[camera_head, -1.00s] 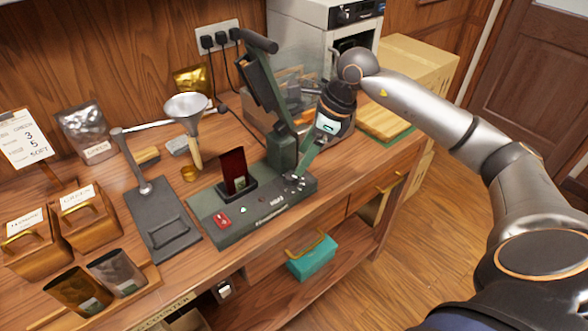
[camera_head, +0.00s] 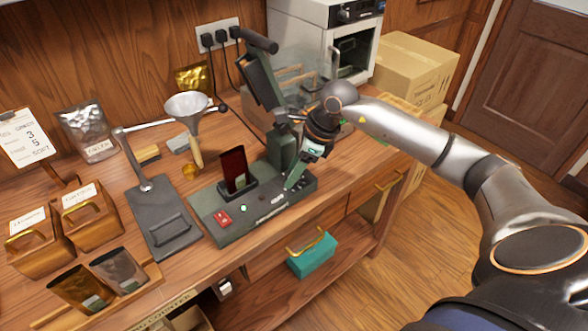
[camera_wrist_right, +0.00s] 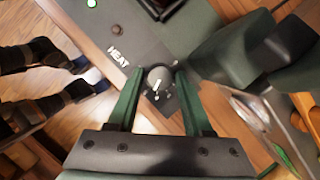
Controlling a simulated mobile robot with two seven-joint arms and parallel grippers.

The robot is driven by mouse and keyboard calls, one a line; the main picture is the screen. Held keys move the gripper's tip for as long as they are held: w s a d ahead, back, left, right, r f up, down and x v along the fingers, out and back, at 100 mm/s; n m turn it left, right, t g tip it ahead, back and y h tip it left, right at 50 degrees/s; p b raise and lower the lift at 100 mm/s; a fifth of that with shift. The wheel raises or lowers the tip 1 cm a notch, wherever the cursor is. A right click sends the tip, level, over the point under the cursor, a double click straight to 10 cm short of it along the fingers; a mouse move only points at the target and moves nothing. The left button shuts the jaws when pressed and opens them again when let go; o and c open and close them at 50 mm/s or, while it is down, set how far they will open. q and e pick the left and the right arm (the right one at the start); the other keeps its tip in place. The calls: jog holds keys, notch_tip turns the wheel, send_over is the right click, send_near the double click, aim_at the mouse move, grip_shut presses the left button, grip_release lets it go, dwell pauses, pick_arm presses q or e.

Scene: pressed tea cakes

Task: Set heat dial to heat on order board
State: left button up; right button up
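The heat dial (camera_wrist_right: 158,80) is a round grey knob with a pale pointer mark, beside the printed word HEAT. It sits on the dark green base (camera_head: 210,208) of the press machine. My right gripper (camera_head: 288,186) reaches down to the base's right end. In the wrist view its green fingers (camera_wrist_right: 160,76) stand on either side of the dial, open with narrow gaps; firm contact is not visible. The order board (camera_head: 27,137) at the far left shows 3, 5 and SOFT; its smaller print is hard to read. My left gripper is out of view.
A dark red pouch (camera_head: 233,166) stands upright on the base, near a red switch (camera_head: 223,218) and a lit button (camera_head: 243,208). The machine's upright arm (camera_head: 262,82) rises behind. A funnel (camera_head: 190,105), wooden boxes (camera_head: 92,228) and pouches stand to the left.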

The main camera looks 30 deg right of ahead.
grip_shut()
jog(key=shift+m+t+h+b, duration=0.4)
jog(key=shift+m+h+b, duration=0.1)
jog(key=shift+m, duration=1.1)
jog(key=shift+o, duration=2.3)
grip_release()
jog(key=v, duration=1.2)
jog(key=shift+r+b, duration=0.3)
jog(key=shift+b, duration=0.15)
